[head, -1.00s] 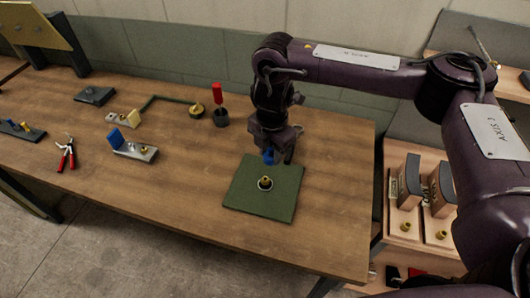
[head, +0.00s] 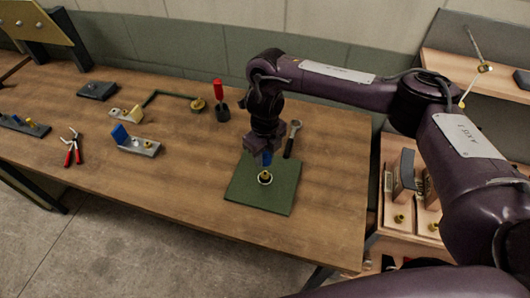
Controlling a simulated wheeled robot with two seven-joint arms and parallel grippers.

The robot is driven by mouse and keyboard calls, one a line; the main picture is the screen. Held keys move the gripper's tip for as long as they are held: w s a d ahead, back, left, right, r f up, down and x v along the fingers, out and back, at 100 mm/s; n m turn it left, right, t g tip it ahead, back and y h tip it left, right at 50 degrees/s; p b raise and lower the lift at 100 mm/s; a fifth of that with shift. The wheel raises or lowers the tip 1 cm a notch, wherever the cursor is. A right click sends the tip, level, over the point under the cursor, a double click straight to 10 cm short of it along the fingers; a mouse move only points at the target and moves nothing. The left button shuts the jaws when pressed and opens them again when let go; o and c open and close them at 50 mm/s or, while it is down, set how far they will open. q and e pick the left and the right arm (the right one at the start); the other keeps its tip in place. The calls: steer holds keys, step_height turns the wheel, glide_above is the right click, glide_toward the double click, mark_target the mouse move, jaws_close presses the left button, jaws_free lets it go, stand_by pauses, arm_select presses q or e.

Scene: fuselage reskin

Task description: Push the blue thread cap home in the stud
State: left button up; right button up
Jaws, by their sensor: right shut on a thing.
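The brass stud (head: 265,177) stands in a pale ring on the green mat (head: 254,203). My right gripper (head: 267,156) points down just behind the stud in the picture. It is shut on the blue thread cap (head: 267,159), which shows as a small blue patch under the fingers. The cap appears just above and behind the stud. I cannot tell whether the two touch. The fingers hide part of the cap. My left gripper is not in view.
A red-handled tool (head: 218,90) stands in a dark holder farther back. Red pliers (head: 72,147) and a grey bracket with a blue block (head: 138,145) lie to the left. The table front is clear.

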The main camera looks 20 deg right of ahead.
mark_target(265, 173)
steer(key=shift+f+b, duration=2.15)
steer(key=shift+f, duration=0.35)
steer(key=o, duration=0.4)
steer(key=c, duration=0.4)
steer(key=shift+f+b, duration=1.2)
steer(key=shift+f, duration=0.05)
